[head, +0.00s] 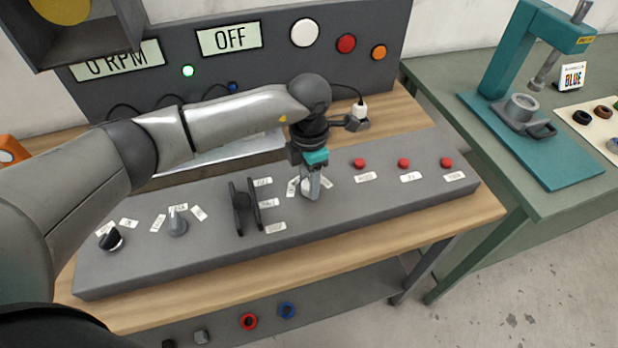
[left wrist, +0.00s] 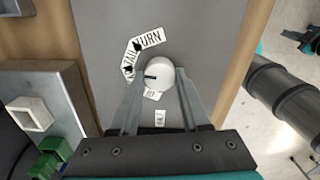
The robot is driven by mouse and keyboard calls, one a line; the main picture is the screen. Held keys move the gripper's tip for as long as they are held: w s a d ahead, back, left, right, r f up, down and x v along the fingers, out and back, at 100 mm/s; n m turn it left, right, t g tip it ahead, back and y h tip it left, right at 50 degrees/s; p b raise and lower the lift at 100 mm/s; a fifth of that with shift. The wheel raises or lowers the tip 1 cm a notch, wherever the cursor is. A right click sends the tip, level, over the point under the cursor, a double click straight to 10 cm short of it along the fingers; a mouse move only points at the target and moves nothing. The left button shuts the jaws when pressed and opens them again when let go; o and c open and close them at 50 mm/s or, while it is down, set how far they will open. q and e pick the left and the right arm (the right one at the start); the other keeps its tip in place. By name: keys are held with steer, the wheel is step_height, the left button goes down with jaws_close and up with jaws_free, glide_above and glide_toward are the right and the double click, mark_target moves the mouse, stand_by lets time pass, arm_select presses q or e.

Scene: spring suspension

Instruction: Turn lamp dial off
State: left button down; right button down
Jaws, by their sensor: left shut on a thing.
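My left gripper (head: 311,186) reaches down from above onto the grey control panel. Its fingers are shut on a round pale dial (left wrist: 158,72), one finger on each side of it in the left wrist view. The dial has a short dark pointer mark on its left part in that view. In the head view the fingers mostly hide this dial. My right gripper is not in view.
The panel (head: 345,212) also bears a black knob (head: 112,239), a grey knob (head: 177,222), a black lever (head: 242,208) and red buttons (head: 404,163). A display (head: 229,38) behind reads OFF. A teal press (head: 548,60) stands on the right bench.

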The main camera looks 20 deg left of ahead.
arm_select(q)
steer(key=n, duration=0.3)
steer(key=shift+r+n+p, duration=0.1)
steer(key=shift+n+p, duration=0.2)
steer(key=shift+n, duration=0.1)
steer(key=n+p, duration=0.1)
steer(key=n, duration=0.2)
steer(key=shift+n, duration=0.3)
steer(key=n+p, duration=0.1)
steer(key=n, duration=0.2)
steer(key=shift+d+n, duration=0.1)
steer(key=shift+n, duration=0.2)
steer(key=shift+n+p, duration=0.7)
steer(key=shift+n, duration=1.2)
steer(key=shift+c, duration=1.9)
jaws_free()
step_height(320, 180, up, 15)
